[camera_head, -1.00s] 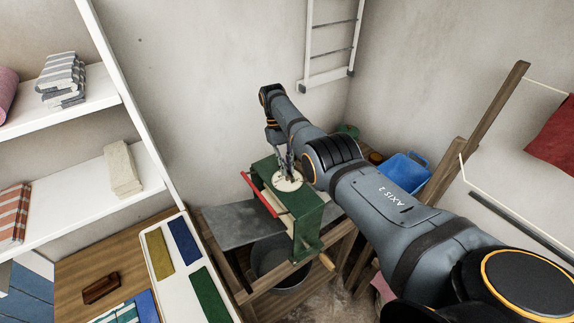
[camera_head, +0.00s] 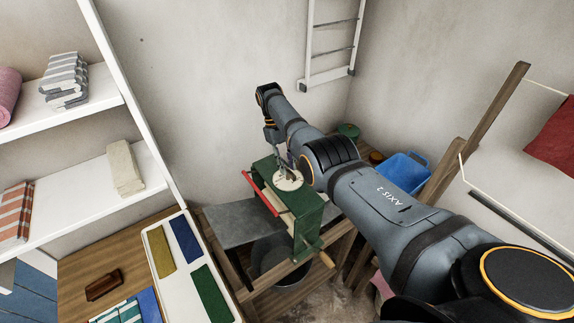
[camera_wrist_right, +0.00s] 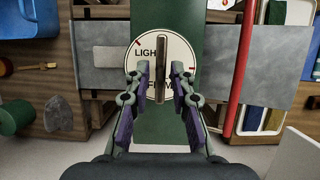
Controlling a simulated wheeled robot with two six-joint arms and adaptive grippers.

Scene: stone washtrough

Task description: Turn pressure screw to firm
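The pressure screw's pale round dial (camera_head: 288,184) sits on top of a green wringer body (camera_head: 305,207). In the right wrist view the dial (camera_wrist_right: 180,55) shows "LIGHT" at upper left and a partly covered lower word ending in "M". A brown bar handle (camera_wrist_right: 161,58) stands upright in the picture across the dial. My right gripper (camera_wrist_right: 160,70) is open, with one finger on each side of the handle's lower part and gaps visible between. In the head view my right gripper (camera_head: 287,165) is above the dial. My left gripper is not in view.
A red bar (camera_head: 265,195) runs along the wringer's side. A grey slab (camera_head: 235,222) and a metal tub (camera_head: 275,262) are beside and below it. A blue basket (camera_head: 403,172) stands at right. Shelves with folded cloths and a white tray (camera_head: 172,284) are at left.

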